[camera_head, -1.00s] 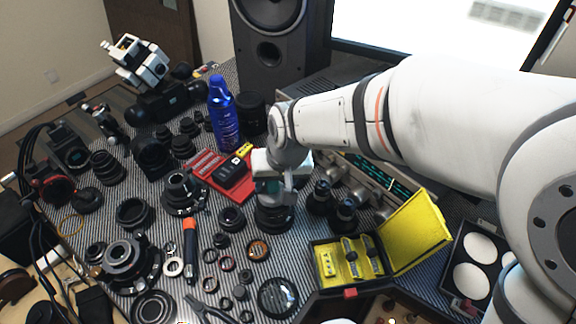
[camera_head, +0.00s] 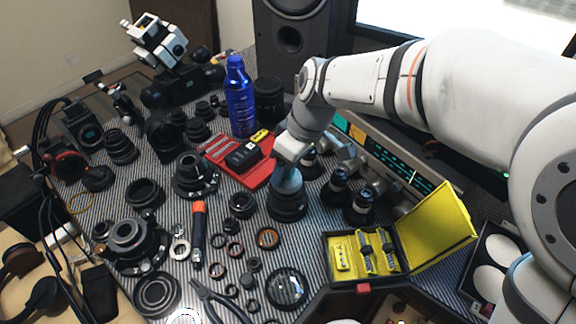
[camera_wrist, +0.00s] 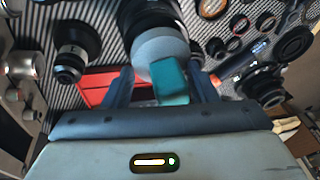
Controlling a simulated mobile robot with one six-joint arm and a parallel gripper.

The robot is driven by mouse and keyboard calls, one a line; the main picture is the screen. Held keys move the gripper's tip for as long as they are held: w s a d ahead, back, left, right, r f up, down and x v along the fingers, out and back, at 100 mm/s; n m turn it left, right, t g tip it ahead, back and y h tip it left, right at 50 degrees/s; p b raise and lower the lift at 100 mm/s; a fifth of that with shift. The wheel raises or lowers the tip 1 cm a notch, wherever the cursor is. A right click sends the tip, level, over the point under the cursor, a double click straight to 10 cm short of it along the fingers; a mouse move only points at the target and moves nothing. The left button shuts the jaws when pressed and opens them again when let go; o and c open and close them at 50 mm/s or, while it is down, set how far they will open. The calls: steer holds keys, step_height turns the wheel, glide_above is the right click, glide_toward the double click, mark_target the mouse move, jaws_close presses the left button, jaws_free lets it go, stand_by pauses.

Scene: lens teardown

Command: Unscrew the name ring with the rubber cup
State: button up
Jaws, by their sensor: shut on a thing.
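My gripper (camera_wrist: 163,86) points down over a black lens (camera_head: 288,207) that stands upright on the striped mat. It is shut on the teal handle of the rubber cup (camera_wrist: 171,80), between its two dark fingers in the wrist view. The cup's wide grey-blue end sits at the top of the lens, and it also shows in the head view (camera_head: 288,182). The cup appears to touch the lens front; the exact contact is hard to see. The name ring is hidden under the cup.
An open yellow case (camera_head: 340,275) is in front right. Loose rings and an orange-tipped screwdriver (camera_head: 198,235) lie to the left.

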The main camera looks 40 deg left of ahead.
steer(key=shift+d+f, duration=0.1)
steer(key=shift+f, duration=0.1)
steer(key=shift+r+p, duration=1.1)
steer(key=shift+r, duration=0.55)
steer(key=m+t+p, duration=0.1)
steer(key=m, duration=0.3)
steer(key=shift+d+p, duration=0.2)
steer(key=shift+p, duration=0.15)
steer(key=m, duration=0.1)
steer(key=m+p, duration=0.1)
steer(key=m, duration=0.1)
steer(key=m+t, duration=0.1)
steer(key=shift+w+d+r+m+y+p, duration=0.15)
steer(key=shift+d+m+y+p, duration=0.1)
steer(key=shift+m+y+p, duration=0.15)
steer(key=m, duration=0.1)
steer(key=m+t+p, duration=0.1)
steer(key=m, duration=0.1)
steer(key=shift+r+m+p, duration=0.25)
steer(key=shift+m+p, duration=0.05)
steer(key=shift+m, duration=0.1)
steer(key=m+p, duration=0.1)
steer(key=m, duration=0.1)
steer(key=r+m+t+h+p, duration=0.1)
steer(key=m, duration=0.2)
steer(key=shift+s+t, duration=0.2)
steer(key=shift+t, duration=0.1)
steer(key=shift+f, duration=0.1)
